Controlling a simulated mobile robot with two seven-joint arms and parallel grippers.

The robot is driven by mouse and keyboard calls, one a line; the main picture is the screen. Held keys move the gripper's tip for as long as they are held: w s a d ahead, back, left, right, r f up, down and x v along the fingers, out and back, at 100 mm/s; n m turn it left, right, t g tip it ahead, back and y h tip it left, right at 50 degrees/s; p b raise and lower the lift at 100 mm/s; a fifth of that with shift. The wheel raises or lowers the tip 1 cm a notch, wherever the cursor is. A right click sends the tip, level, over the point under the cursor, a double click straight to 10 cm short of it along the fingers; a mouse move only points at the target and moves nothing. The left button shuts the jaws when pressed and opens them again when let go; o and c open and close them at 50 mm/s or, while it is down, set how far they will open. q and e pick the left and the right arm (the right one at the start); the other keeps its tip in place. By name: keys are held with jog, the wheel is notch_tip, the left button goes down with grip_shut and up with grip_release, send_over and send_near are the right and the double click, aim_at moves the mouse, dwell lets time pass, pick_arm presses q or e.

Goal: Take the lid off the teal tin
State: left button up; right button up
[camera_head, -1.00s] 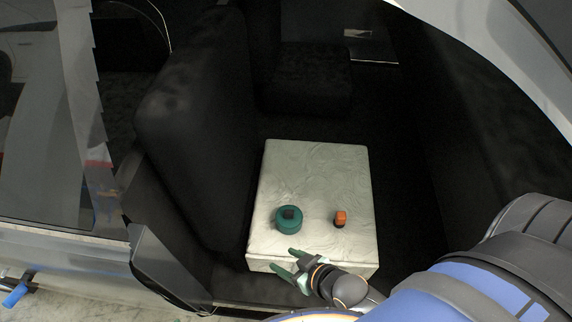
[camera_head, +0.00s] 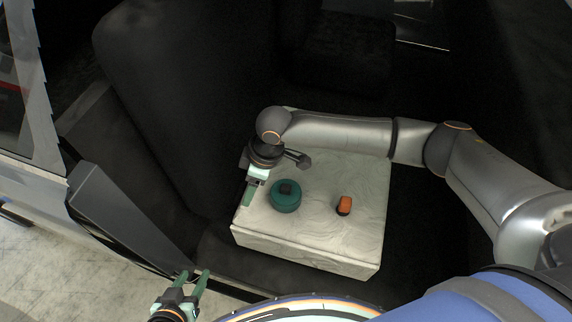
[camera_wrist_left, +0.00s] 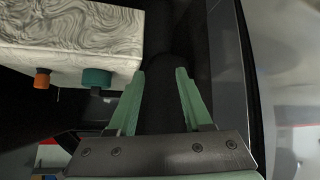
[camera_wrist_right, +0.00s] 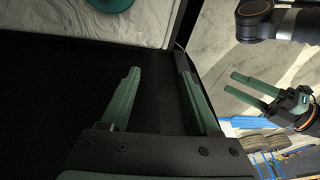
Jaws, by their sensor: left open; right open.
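The teal tin (camera_head: 286,197) stands upright on the pale patterned block, with a dark knob on its top. The tin also shows in the left wrist view (camera_wrist_left: 97,78), and a piece of it at the top of the right wrist view (camera_wrist_right: 110,4). My right gripper (camera_head: 247,196) is open and empty, left of the tin by the block's left edge, apart from the tin. My left gripper (camera_head: 194,280) is open and empty, low in the head view, in front of the block and left of it. I cannot make out the seam of the lid.
A small orange object (camera_head: 344,205) stands right of the tin on the pale block (camera_head: 310,252). Dark seats (camera_head: 185,80) surround the block. A grey panel (camera_head: 125,215) stands at the left. My right arm crosses above the block's far part.

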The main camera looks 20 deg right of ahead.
aim_at(286, 186)
jog(key=w+d+r+h+b, duration=0.2)
jog(key=w+d+h, duration=0.15)
jog(key=d, duration=0.55)
jog(key=shift+g, duration=0.3)
jog(key=f+b, duration=0.1)
jog(key=f, duration=0.7)
jog(key=f+b, duration=0.1)
jog(key=f, duration=0.3)
jog(key=shift+d+b, duration=0.25)
jog(key=shift+b, duration=0.05)
grip_shut()
dwell(0.3)
jog(key=shift+r, duration=0.2)
